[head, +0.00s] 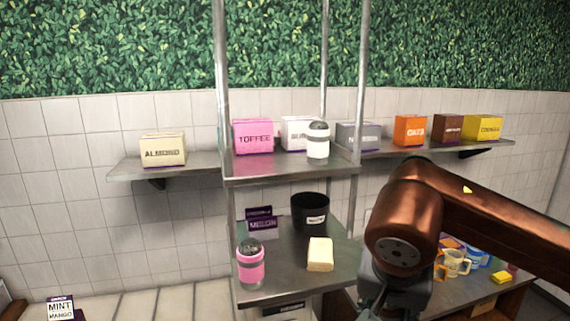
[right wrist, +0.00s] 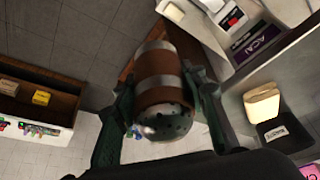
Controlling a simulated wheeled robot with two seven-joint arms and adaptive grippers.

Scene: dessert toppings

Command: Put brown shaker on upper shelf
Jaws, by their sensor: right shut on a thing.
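The brown shaker (right wrist: 163,90), with silver bands and a holed silver cap, sits between the fingers of my right gripper (right wrist: 160,100) in the right wrist view. The gripper is shut on it. In the head view my right gripper (head: 385,300) is only partly in frame at the bottom, right of the shelf rack, and the brown shaker is not visible there. The upper shelf (head: 270,178) of the metal rack holds a white shaker (head: 318,142) near its front right. The left gripper is not in view.
A pink toffee box (head: 253,136) and a white box (head: 297,132) stand on the upper shelf. The lower shelf (head: 285,285) holds a pink shaker (head: 250,268), black container (head: 310,212) and cream block (head: 320,256). Metal posts (head: 361,80) bound the rack.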

